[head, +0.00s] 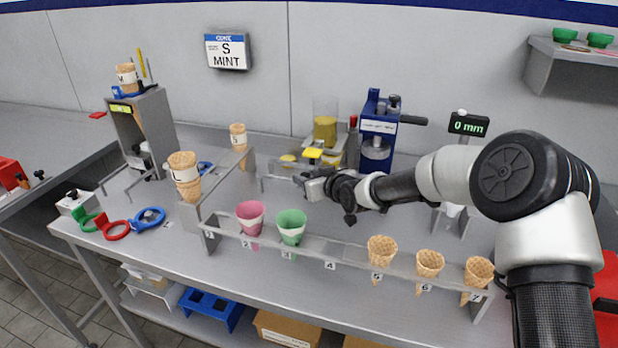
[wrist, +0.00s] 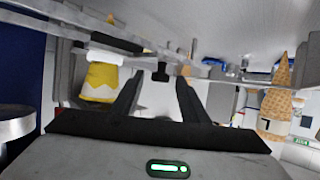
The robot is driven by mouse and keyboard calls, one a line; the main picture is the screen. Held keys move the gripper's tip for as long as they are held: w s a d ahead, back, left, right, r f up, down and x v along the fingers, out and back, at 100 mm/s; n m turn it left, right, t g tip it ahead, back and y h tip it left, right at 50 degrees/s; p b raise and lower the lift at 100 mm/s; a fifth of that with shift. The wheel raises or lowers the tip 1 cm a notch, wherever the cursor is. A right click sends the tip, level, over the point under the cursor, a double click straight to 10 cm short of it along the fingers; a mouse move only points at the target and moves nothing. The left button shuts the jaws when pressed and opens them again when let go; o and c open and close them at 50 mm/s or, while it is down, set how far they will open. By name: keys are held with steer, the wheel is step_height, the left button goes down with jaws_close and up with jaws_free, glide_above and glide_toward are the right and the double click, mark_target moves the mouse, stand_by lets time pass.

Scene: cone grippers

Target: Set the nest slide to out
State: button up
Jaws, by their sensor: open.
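My gripper (head: 302,181) is above the bench, at the right end of a low grey rail frame (head: 266,187). In the wrist view my gripper (wrist: 160,82) is open, its two dark fingers apart. A small dark knob (wrist: 161,72) on a grey bar (wrist: 95,38) shows between or just beyond the fingertips; I cannot tell whether they touch it. This may be the nest slide, but no label confirms it. A yellow piece (head: 312,153) lies just behind my gripper. A yellow and white piece (wrist: 98,82) shows left of the fingers in the wrist view.
A long cone rack (head: 350,258) stands in front, holding pink (head: 250,215), green (head: 291,226) and waffle cones. Labelled cones (head: 184,172) stand left. A blue machine (head: 378,130) and a "0 mm" display (head: 468,124) stand behind and right. Bench between rack and rail is mostly clear.

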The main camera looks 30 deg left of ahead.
jaws_close()
steer(key=shift+a, duration=0.1)
